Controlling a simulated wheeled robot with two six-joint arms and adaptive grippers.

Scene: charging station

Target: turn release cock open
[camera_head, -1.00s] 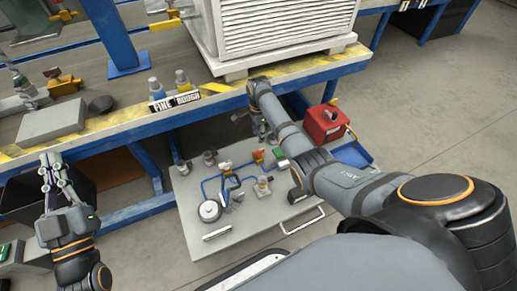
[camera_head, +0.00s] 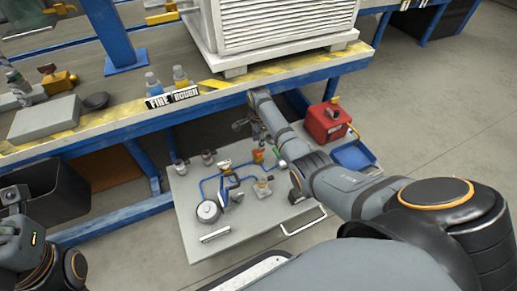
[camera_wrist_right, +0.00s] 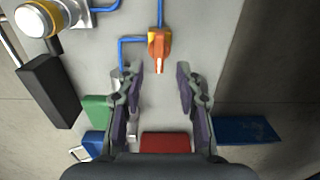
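The likely release cock is a small orange-and-yellow valve handle (camera_wrist_right: 158,48) on a blue pipe, centred in the right wrist view. It also shows as a small orange-yellow part (camera_head: 258,155) on the grey panel (camera_head: 270,215) in the head view. My right gripper (camera_wrist_right: 158,72) is open, with the handle just past its fingertips and between their lines; nothing is held, and contact cannot be told. In the head view my right arm partly covers this gripper (camera_head: 259,131). My left arm shows at the lower left edge, but its fingers are not visible.
A round gauge (camera_head: 208,211), blue pipes and other fittings sit on the panel. A red can (camera_head: 326,122) and blue tray (camera_head: 354,155) are to the right. The workbench's blue edge (camera_head: 130,128) runs above the panel. Floor at right is clear.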

